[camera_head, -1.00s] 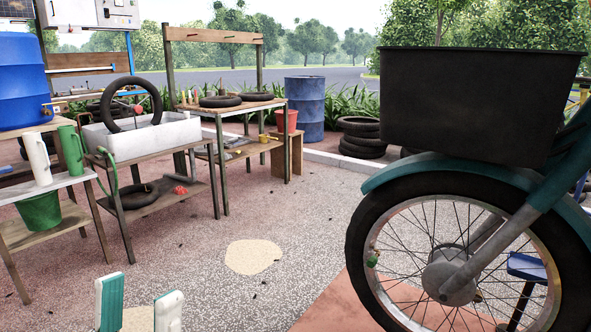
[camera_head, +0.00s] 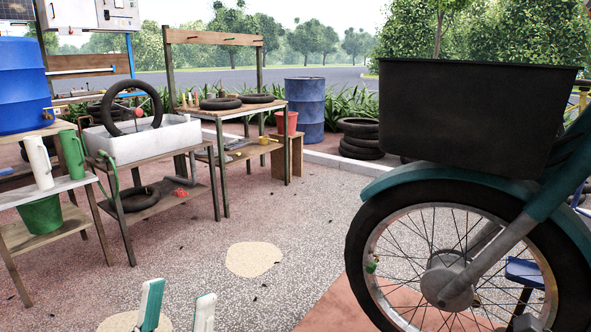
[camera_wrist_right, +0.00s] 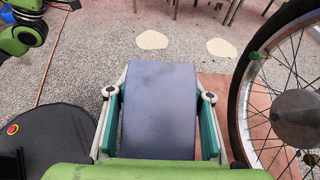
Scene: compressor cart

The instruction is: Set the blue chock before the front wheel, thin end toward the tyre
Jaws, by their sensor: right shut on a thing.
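The blue chock (camera_wrist_right: 159,110) fills the middle of the right wrist view. My right gripper (camera_wrist_right: 159,118) is shut on it, with one teal-and-white finger along each side. Which end of the chock is thin is hard to tell from here. The front wheel (camera_head: 358,240) stands upright at the right of the head view, under a teal mudguard. Its tyre also shows at the right of the right wrist view (camera_wrist_right: 240,95), apart from the chock. My left gripper (camera_head: 178,308) shows at the bottom of the head view, fingers apart, nothing visible between them.
A black box (camera_head: 470,110) sits above the wheel. A reddish ground patch (camera_head: 335,305) lies by the tyre. Speckled paving (camera_head: 290,220) with a pale patch (camera_head: 254,259) is open left of it. Benches, a white basin (camera_head: 140,135) and a blue barrel (camera_head: 304,110) stand behind.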

